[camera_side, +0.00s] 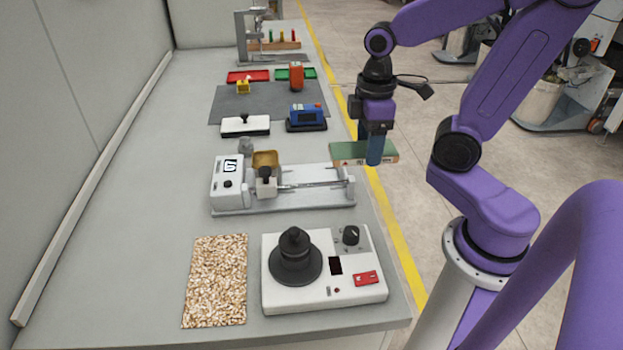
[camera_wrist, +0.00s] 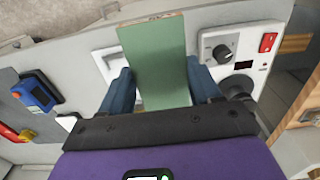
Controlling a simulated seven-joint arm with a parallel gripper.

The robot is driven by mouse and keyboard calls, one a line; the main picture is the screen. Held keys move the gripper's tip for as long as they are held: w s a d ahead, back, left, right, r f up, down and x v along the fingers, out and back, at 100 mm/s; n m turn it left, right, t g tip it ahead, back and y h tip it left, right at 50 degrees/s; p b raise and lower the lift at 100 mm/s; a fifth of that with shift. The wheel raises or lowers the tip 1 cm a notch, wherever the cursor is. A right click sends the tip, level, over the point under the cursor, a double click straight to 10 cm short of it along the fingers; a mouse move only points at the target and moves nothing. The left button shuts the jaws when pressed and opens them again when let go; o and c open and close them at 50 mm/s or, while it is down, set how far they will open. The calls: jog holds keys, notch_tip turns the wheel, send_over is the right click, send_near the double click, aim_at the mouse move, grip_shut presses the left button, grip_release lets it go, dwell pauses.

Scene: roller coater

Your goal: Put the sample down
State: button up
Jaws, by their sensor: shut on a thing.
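The sample, a flat board with a green top and a pale edge, shows at the right side of the bench (camera_side: 350,150). My gripper (camera_side: 375,152) is shut on it, with a blue finger visible over the near face. In the wrist view the green board (camera_wrist: 155,55) lies between the two blue fingers of my gripper (camera_wrist: 163,85) and reaches away from the palm. The board is roughly level, near the bench's right edge, behind the coater's right end. Whether its underside touches anything is hidden.
The roller coater (camera_side: 285,190) with a digital display stands left of and nearer than the board. A white device with a black knob (camera_side: 325,270) and a speckled panel (camera_side: 216,282) are in front. A blue meter (camera_side: 306,116) and a dark mat (camera_side: 262,100) lie behind. The bench's left side is clear.

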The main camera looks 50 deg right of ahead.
jog(key=shift+s+a, duration=0.1)
jog(key=shift+s, duration=0.15)
jog(key=shift+w+f, duration=0.15)
jog(key=w+f, duration=0.4)
jog(key=w, duration=0.5)
send_over(315, 180)
notch_tip(315, 180, down, 6)
jog(key=shift+r, duration=0.15)
jog(key=shift+f, duration=1.55)
jog(key=shift+f, duration=0.1)
jog(key=o, duration=1.2)
